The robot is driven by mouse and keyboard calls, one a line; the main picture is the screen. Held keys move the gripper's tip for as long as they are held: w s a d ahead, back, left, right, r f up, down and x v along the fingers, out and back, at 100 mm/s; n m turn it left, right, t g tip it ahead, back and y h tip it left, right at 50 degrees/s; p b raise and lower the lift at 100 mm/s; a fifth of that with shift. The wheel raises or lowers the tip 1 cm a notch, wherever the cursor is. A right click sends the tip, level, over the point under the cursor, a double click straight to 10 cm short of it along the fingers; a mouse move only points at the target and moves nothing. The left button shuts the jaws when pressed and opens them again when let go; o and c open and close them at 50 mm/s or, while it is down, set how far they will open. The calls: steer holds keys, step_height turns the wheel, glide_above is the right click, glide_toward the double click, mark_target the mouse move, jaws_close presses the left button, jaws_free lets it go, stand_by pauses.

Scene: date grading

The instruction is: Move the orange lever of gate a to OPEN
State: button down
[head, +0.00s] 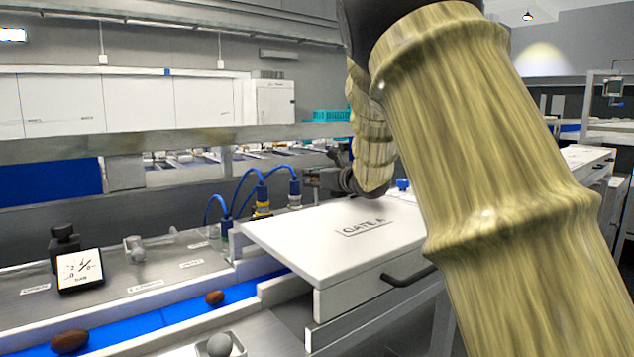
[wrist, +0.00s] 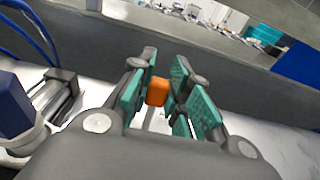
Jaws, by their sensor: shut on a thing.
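The orange lever (wrist: 157,91) shows in the wrist view as an orange knob on a thin pale stem. It stands between the green-padded fingers of my gripper (wrist: 166,92), which is shut on it. My gripper (head: 352,188) is at the back of this unit, largely hidden by my own arm.
Blue hoses with fittings (head: 262,208) stand left of the gate unit. A blue belt (head: 172,316) carries brown dates (head: 215,297) along the front left. A black dial box (head: 79,270) stands on the metal deck. A drawer handle (head: 407,275) juts from the unit's front.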

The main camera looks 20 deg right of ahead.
steer(key=shift+r, duration=0.3)
steer(key=c, duration=1.3)
jaws_free()
steer(key=shift+d+f, duration=0.1)
steer(key=shift+f, duration=0.1)
steer(key=shift+s, duration=0.15)
steer(key=v, duration=1.1)
steer(key=shift+s, duration=0.4)
steer(key=shift+d, duration=0.1)
